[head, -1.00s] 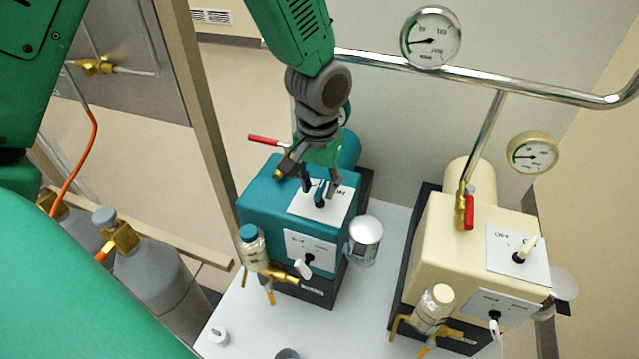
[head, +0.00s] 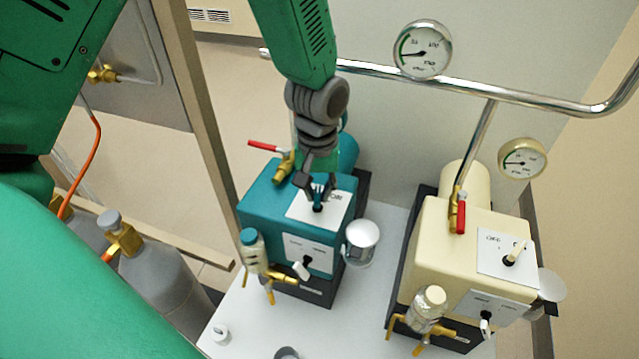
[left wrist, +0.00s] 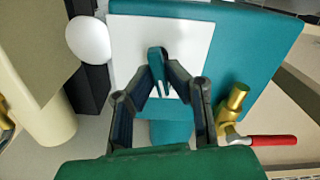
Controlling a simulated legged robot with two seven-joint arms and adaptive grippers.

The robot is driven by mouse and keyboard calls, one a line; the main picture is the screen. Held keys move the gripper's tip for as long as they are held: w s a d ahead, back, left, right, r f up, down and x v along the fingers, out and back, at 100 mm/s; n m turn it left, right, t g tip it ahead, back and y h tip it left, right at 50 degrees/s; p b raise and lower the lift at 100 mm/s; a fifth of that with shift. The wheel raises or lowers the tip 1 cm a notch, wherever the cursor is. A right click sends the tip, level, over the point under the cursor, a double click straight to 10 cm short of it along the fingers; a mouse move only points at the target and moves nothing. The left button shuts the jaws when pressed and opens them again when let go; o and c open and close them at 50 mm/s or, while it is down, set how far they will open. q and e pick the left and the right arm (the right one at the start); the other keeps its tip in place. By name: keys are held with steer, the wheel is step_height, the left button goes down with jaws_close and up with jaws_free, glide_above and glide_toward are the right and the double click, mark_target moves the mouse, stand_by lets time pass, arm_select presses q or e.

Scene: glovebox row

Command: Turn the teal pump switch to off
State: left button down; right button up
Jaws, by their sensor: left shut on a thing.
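The teal pump (head: 265,215) stands on a white bench. Its top plate (head: 338,211) carries the teal switch lever, which my left gripper (head: 318,192) is shut on from above. In the left wrist view the teal switch (left wrist: 156,62) sits between the two fingertips of my left gripper (left wrist: 160,85). The fingers partly hide the lever and the plate's lettering, so I cannot tell which mark the lever points to. My right gripper is not in view.
A cream pump (head: 435,250) stands to the right with its own switch (head: 515,253). A red-handled valve (head: 264,146) sits behind the teal pump, and a glass bottle (head: 252,250) at its front left. A steel pipe with gauges (head: 423,50) runs behind.

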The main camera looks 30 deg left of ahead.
mark_target(318, 192)
arm_select(q)
steer(key=shift+a+r+n+p, duration=0.15)
steer(key=shift+n+p, duration=0.65)
steer(key=shift+n, duration=0.4)
steer(key=shift+w+n, duration=0.1)
steer(key=shift+n, duration=0.2)
steer(key=c, duration=1.6)
jaws_free()
steer(key=shift+r, duration=0.1)
step_height(318, 192, up, 12)
steer(key=shift+f, duration=0.2)
